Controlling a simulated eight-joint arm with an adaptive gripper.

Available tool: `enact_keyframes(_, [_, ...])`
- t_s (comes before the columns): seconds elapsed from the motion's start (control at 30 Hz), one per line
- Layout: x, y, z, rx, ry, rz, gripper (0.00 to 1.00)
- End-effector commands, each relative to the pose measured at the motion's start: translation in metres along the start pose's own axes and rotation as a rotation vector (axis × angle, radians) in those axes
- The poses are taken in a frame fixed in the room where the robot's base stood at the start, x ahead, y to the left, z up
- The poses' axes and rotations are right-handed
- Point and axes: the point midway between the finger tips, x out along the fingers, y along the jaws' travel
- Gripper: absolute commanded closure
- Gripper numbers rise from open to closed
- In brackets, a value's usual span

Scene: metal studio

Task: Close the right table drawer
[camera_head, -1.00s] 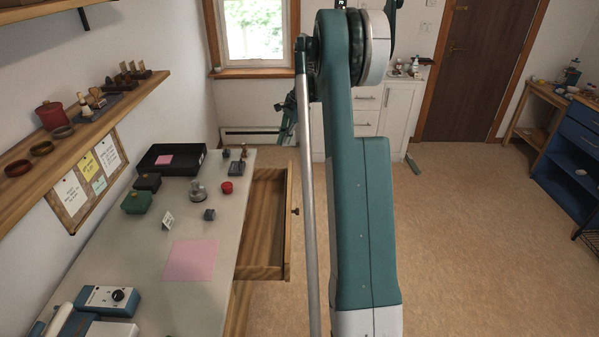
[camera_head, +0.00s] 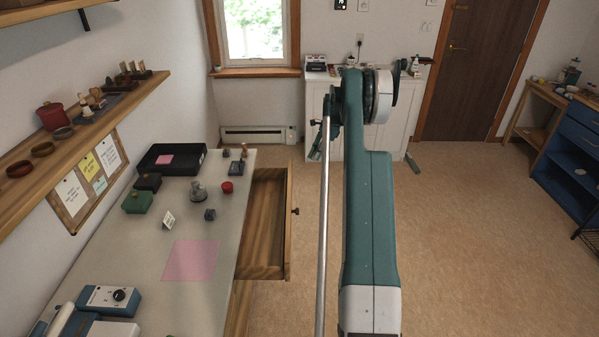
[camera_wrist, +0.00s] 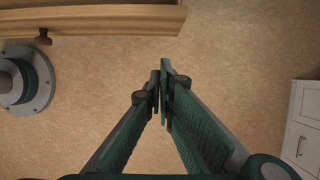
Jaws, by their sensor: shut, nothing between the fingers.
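The wooden table drawer (camera_head: 262,225) is pulled out from the right side of the table (camera_head: 180,290), and its inside looks empty. Its front carries a small dark knob (camera_head: 295,211). In the wrist view the drawer front (camera_wrist: 110,18) runs along the top left, with the knob (camera_wrist: 43,37) at its left. My gripper (camera_wrist: 163,75) is shut and empty, over the floor and apart from the drawer front. In the head view my arm stands to the right of the drawer, and the gripper's fingers cannot be made out there.
The tabletop holds a black tray (camera_head: 172,159), a green box (camera_head: 137,202), a red jar (camera_head: 227,187) and a pink sheet (camera_head: 191,260). A white cabinet (camera_head: 405,115) stands at the back. The floor (camera_head: 480,240) right of my arm is clear.

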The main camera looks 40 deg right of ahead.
Motion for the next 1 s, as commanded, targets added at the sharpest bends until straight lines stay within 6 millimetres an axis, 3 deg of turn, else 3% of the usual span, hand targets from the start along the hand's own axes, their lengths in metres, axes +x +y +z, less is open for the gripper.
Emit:
enact_keyframes(0.57, [0.008,0.0,-0.001,0.001,0.0,0.0,1.0])
enact_keyframes(1.0, [0.063,0.0,-0.001,0.001,0.0,0.0,1.0])
